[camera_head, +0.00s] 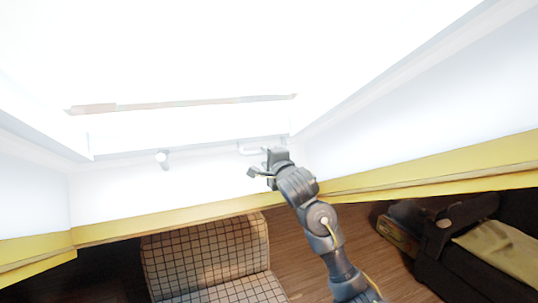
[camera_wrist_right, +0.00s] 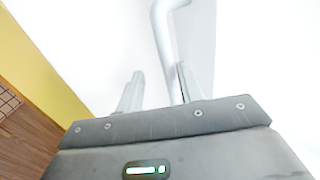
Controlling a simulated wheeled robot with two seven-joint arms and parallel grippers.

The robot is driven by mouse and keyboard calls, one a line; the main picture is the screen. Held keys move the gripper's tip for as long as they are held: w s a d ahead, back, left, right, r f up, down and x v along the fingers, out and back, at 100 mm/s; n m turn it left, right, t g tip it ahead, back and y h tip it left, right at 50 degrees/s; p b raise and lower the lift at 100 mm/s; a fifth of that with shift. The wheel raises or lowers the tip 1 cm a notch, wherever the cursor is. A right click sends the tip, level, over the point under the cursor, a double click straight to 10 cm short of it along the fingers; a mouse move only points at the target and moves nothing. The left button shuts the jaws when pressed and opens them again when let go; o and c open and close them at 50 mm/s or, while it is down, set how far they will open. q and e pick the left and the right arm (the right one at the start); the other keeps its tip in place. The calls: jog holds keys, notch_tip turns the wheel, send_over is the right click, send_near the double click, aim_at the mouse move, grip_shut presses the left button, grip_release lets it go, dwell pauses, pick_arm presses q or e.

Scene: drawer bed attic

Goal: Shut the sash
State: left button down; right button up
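The white sash (camera_head: 190,125) is above the yellow-edged window recess in the head view, with its glass washed out by light. A thin brownish strip shows above its lower rail; how far the sash stands open I cannot tell. A white bar handle (camera_head: 250,150) is at the rail's right part and shows large in the right wrist view (camera_wrist_right: 163,45). My right gripper (camera_head: 262,166) is just below the handle. In the wrist view its two fingers (camera_wrist_right: 158,88) are apart, with the bar's lower part between or behind them; contact is unclear. My left gripper is out of view.
A small round white fitting (camera_head: 162,157) is left of the handle. Yellow trim (camera_head: 170,221) edges the recess below. A checked seat (camera_head: 205,258) stands below, with a dark sofa (camera_head: 460,255) at right and wooden floor between.

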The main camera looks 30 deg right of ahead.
jog(key=shift+o, duration=0.2)
dwell(0.3)
jog(key=s+a+p, duration=0.2)
jog(key=s+p, duration=0.1)
jog(key=s, duration=0.7)
jog(key=shift+s+p, duration=0.25)
jog(key=shift+p, duration=0.05)
jog(key=shift+f, duration=0.15)
